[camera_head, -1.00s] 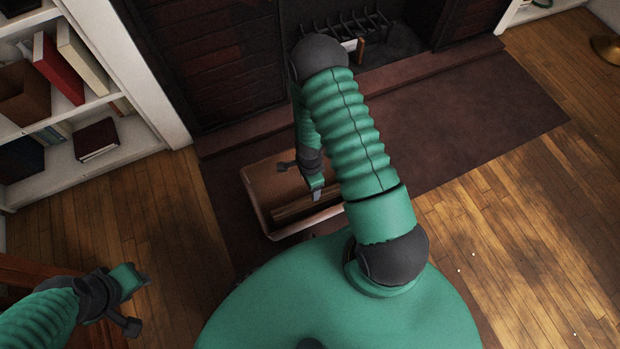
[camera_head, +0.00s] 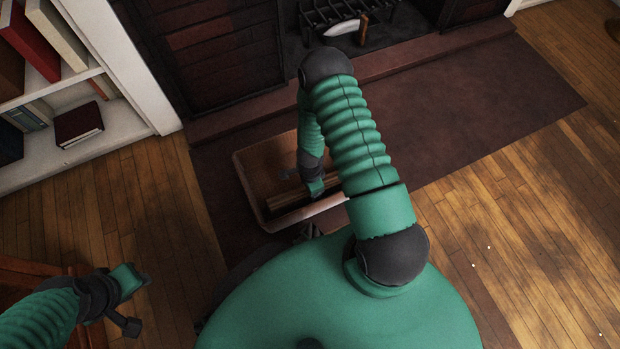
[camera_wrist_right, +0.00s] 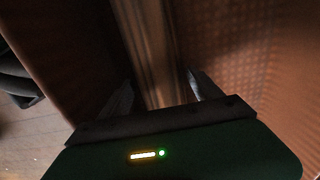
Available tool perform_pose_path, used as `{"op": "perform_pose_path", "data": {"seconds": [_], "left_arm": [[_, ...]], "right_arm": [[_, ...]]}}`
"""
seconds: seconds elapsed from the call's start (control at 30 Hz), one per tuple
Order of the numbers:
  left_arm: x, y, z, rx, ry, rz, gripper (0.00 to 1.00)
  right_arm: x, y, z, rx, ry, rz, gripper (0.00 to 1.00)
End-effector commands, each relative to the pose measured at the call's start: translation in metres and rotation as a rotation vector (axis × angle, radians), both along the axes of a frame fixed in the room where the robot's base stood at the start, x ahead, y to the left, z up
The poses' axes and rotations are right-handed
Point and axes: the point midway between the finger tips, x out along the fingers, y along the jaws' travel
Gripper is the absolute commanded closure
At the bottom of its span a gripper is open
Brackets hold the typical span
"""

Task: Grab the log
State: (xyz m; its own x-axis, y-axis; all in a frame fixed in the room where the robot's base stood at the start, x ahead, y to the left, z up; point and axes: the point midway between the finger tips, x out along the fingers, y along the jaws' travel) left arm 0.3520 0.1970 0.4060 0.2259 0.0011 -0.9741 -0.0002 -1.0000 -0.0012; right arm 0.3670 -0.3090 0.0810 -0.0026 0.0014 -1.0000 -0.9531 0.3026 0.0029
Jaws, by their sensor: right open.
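A long brown log (camera_head: 287,200) lies in an open brown box (camera_head: 243,170) on the dark rug; my right arm hides part of both. My right gripper (camera_head: 317,190) points down into the box at the log. In the right wrist view, the log (camera_wrist_right: 150,45) runs between the two open fingers of my right gripper (camera_wrist_right: 157,92). I cannot tell whether either finger touches it. My left gripper (camera_head: 138,282) is at the lower left, well away from the box, and whether its jaws are open is unclear.
A fireplace with a metal grate (camera_head: 335,18) and a raised hearth (camera_head: 420,65) lies beyond the box. A white bookshelf (camera_head: 110,125) stands at the left. The rug (camera_head: 480,120) and wood floor (camera_head: 500,230) to the right are mostly clear.

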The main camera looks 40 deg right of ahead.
Motion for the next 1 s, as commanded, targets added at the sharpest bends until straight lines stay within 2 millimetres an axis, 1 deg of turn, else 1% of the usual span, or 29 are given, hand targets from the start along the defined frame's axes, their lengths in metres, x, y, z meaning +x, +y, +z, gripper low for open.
{"op": "perform_pose_path", "data": {"seconds": [0.07,0.1,0.63,0.67,0.9,1.0], "left_arm": [[0.0004,0.0,0.0024,0.0,-0.001,0.0,0.64],[0.0003,0.0,0.0025,0.0,-0.001,0.0,0.64],[0.0003,0.0,0.0023,0.0,-0.001,0.0,0.64],[0.0003,0.0,0.0023,0.0,-0.001,0.0,0.64],[0.0002,0.0,0.0026,0.0,-0.001,0.0,0.64],[0.0002,0.0,0.0069,0.0,-0.001,0.0,0.64]], "right_arm": [[0.0004,-0.0001,0.0025,0.0,-0.001,0.0,0.26],[0.0003,-0.0001,0.0026,0.0,-0.001,0.0,0.29],[0.0004,-0.0001,0.0024,0.0,-0.001,0.0,0.98],[0.0004,-0.0001,0.0024,0.0,-0.001,0.0,1.0],[0.0008,-0.0002,0.0029,-0.001,-0.002,0.0,1.0],[0.0009,-0.0004,0.0082,-0.001,-0.002,0.0,1.0]]}}
